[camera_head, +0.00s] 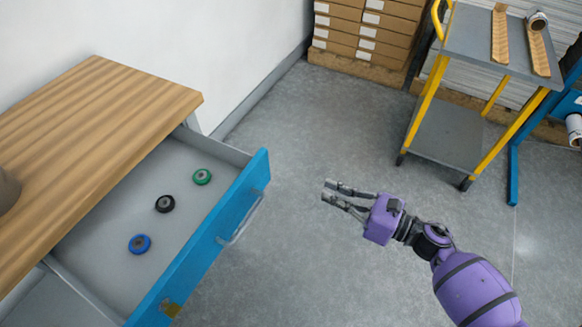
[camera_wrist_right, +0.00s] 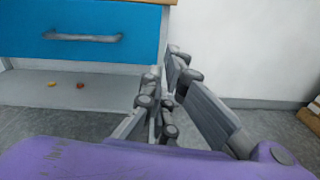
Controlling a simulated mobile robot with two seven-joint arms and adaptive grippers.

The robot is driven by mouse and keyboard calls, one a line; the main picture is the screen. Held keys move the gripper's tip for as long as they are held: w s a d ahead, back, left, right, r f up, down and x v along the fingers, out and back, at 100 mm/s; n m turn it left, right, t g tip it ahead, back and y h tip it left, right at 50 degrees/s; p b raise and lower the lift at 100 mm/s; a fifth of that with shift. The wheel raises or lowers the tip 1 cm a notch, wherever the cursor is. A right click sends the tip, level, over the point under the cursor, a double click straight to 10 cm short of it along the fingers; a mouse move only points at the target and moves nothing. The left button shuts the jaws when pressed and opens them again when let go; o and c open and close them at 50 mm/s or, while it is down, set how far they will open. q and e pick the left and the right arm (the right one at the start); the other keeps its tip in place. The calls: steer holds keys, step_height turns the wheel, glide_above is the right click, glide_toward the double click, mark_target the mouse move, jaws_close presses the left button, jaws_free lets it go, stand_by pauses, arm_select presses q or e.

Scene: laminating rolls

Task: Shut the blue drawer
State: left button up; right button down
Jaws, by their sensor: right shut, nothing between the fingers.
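The blue drawer (camera_head: 205,245) is pulled out from under the wooden top, with its grey inside showing. A grey bar handle (camera_head: 241,217) is on its front. In the right wrist view a blue front (camera_wrist_right: 95,18) with a grey handle (camera_wrist_right: 82,37) fills the upper left. Inside the drawer lie a green roll (camera_head: 202,177), a black roll (camera_head: 165,204) and a blue roll (camera_head: 140,244). My right gripper (camera_head: 324,190) is shut and empty, right of the drawer front and apart from it; its fingers also show in the right wrist view (camera_wrist_right: 172,60). My left gripper is not seen.
The wooden top (camera_head: 85,125) stands above the drawer. A grey trolley (camera_head: 470,45) with yellow legs stands at the upper right, near stacked boxes (camera_head: 365,35). The grey floor between drawer and trolley is clear. Small orange and red bits (camera_wrist_right: 80,86) lie below the blue front.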

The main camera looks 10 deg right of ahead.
mark_target(201, 150)
steer(key=shift+n+y, duration=0.3)
steer(key=shift+n, duration=0.6)
steer(key=p+x, duration=0.1)
steer(key=x, duration=0.3)
steer(key=p+x, duration=0.1)
steer(key=x, duration=0.3)
steer(key=s+a+p+x, duration=0.1)
steer(key=x, duration=0.4)
steer(key=shift+r, duration=0.15)
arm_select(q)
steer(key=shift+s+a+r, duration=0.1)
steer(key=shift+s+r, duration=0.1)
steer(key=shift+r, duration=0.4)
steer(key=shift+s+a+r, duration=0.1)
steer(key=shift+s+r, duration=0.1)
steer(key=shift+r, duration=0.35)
arm_select(e)
steer(key=shift+w+a, duration=0.2)
steer(key=shift+a, duration=0.2)
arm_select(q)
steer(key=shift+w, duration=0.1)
